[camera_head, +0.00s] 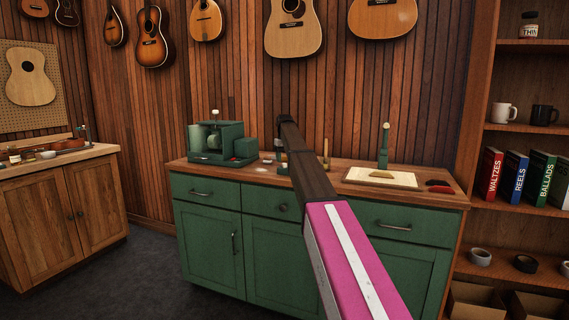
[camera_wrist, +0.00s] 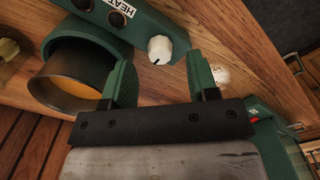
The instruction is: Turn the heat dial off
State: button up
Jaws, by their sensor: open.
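In the wrist view a white round heat dial (camera_wrist: 160,47) sits on a green panel (camera_wrist: 178,38) with a label reading HEAT. A small dark mark shows on the dial's lower edge. Two dark round fittings sit beside the label. My gripper (camera_wrist: 160,57) is open, its two green fingers on either side of the dial in the picture. I cannot tell whether they touch it; a gap shows on both sides. In the head view my arm covers the gripper and the dial.
In the wrist view a dark cylinder with an amber inside (camera_wrist: 72,80) stands close to the left finger. In the head view a green machine (camera_head: 215,143) stands on the wooden counter (camera_head: 325,172), left of my arm. A white board (camera_head: 382,178) lies right of it.

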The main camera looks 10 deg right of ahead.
notch_tip(320, 180, up, 8)
jog(key=shift+r, duration=0.15)
jog(key=shift+s, duration=0.1)
